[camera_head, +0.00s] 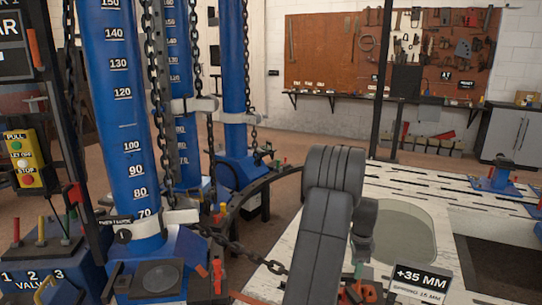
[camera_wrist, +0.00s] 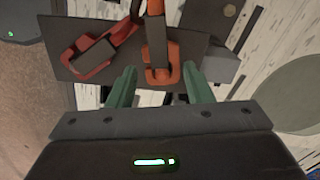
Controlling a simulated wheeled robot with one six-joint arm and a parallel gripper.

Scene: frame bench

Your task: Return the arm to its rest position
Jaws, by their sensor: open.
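My gripper (camera_wrist: 160,82) shows in the wrist view as two green fingers set well apart, open. An orange tool (camera_wrist: 161,73) with a dark bar lies beyond and between the fingertips; I see no finger closed on it. A red-orange tool (camera_wrist: 88,62) lies left of it, both over a dark mat (camera_wrist: 190,47). In the head view my grey arm reaches down over the pale bench (camera_head: 390,188), and its links hide most of my gripper. Orange parts (camera_head: 366,292) show beside the arm's lower end.
Blue graduated columns (camera_head: 118,110) with hanging chains stand left of my arm. A chain (camera_head: 245,252) runs low toward the arm. A "+35 MM" sign (camera_head: 420,283) stands at the right front. The bench has a round recess (camera_head: 408,232) and a dark opening (camera_head: 500,262).

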